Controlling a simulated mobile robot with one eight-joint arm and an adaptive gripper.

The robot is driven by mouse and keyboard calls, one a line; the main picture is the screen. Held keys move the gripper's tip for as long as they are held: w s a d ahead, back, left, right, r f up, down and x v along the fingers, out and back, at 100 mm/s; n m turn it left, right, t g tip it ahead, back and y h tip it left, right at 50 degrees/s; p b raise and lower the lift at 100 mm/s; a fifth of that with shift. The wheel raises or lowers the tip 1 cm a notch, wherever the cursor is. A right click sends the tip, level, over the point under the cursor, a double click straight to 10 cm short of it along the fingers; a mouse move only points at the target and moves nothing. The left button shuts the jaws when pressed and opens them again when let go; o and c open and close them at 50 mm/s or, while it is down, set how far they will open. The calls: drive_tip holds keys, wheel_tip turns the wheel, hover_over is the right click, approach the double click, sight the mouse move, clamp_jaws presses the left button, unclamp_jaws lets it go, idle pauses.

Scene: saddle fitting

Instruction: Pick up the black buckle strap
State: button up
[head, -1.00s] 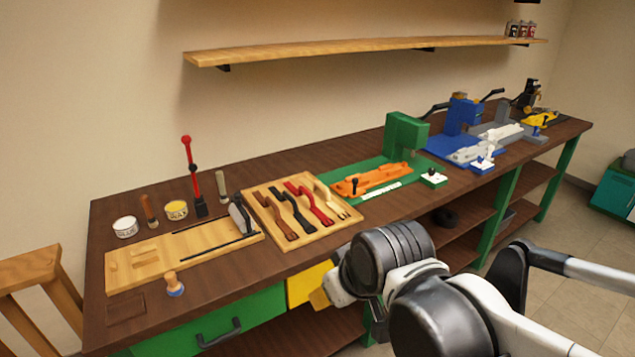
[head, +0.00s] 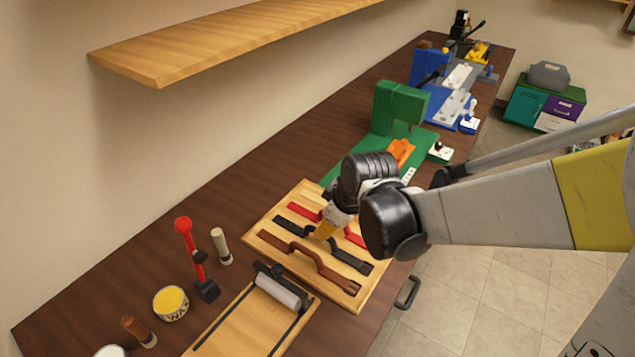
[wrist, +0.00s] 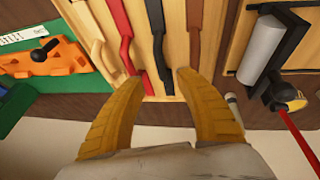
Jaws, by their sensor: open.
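The black buckle strap (head: 349,261) lies on a light wooden board between the brown and red straps. My gripper (head: 322,232) is over its middle in the head view and hides part of it. In the wrist view the black strap (wrist: 158,45) runs up from between the two yellow fingers of my open gripper (wrist: 164,76). The fingertips are on either side of its near part, with nothing held. I cannot tell how far above the board they are.
The brown strap (wrist: 192,40) and red strap (wrist: 121,38) lie close on each side. A cream strap (wrist: 92,45) lies beyond the red one. A roller tool (head: 277,288) stands left of the board (head: 375,283), and a green press (head: 400,105) stands farther back.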

drive_tip(key=b+x, duration=0.1)
drive_tip(key=x, duration=0.2)
drive_tip(key=shift+s+d+f, duration=0.1)
drive_tip(key=shift+f, duration=0.1)
drive_tip(key=b+x, duration=0.1)
drive_tip(key=x, duration=0.1)
drive_tip(key=b+x, duration=0.1)
drive_tip(key=x, duration=0.1)
drive_tip(key=b+x, duration=0.1)
drive_tip(key=x, duration=0.1)
drive_tip(key=shift+a+r, duration=0.1)
drive_tip(key=shift+a, duration=0.15)
drive_tip(key=shift+r, duration=0.1)
clamp_jaws()
